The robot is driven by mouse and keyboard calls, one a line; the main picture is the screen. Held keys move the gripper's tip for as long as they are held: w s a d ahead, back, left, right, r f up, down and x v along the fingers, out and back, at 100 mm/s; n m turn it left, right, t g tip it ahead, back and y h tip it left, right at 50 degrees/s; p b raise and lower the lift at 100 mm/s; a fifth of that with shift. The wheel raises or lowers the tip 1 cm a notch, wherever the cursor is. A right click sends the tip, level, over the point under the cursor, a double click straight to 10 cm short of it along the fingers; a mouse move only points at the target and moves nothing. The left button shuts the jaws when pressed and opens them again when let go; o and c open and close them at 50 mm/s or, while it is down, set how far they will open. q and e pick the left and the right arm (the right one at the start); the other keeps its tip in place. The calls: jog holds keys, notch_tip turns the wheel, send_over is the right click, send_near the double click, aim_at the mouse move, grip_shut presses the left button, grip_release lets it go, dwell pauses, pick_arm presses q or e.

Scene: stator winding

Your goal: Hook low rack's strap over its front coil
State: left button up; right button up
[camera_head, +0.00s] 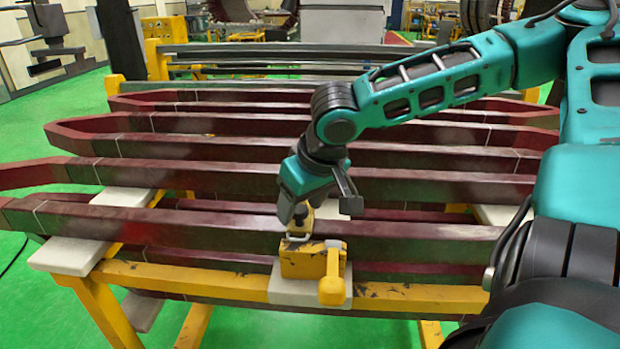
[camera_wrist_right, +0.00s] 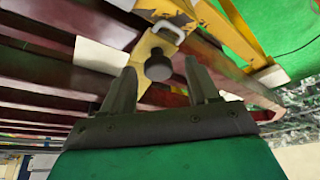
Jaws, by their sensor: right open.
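The low rack (camera_head: 175,277) is a yellow frame bearing several long dark-red coils. Its front coil (camera_head: 150,227) runs across the picture behind a yellow clamp-like block (camera_head: 300,265) on the front rail. My right gripper (camera_head: 294,218) points down just above the block, open. In the right wrist view its fingers (camera_wrist_right: 160,78) stand either side of the knob, with gaps. My left gripper is out of view.
A pale pad (camera_head: 283,290) sits under the block on the rail, and another pale pad (camera_head: 70,256) supports the coils at left. More coils (camera_head: 300,150) lie behind. Green floor (camera_head: 35,320) is open at front left.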

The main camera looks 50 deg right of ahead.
jog(key=p+v, duration=0.2)
jog(key=v, duration=1)
jog(key=shift+s+r, duration=0.1)
dwell(1.0)
